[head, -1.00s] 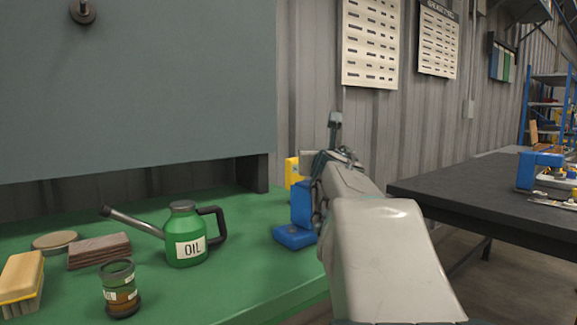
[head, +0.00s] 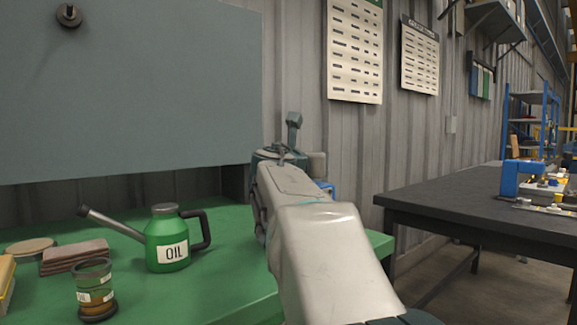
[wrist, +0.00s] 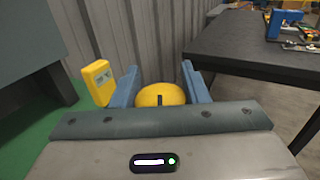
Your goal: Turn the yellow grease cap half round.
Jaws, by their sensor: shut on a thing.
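The yellow grease cap (wrist: 150,97) shows in the wrist view as a round yellow top with a short dark mark on its far half. My gripper (wrist: 160,82) has one blue finger on each side of the cap and is shut on it. The cap's near edge is hidden behind the gripper body. In the head view my own arm covers the cap and the fingers. Only a sliver of blue shows beside the arm there, and I cannot tell what it belongs to.
A yellow block (wrist: 98,82) stands just left of the left finger. A dark table (head: 450,195) stands to the right, with floor between.

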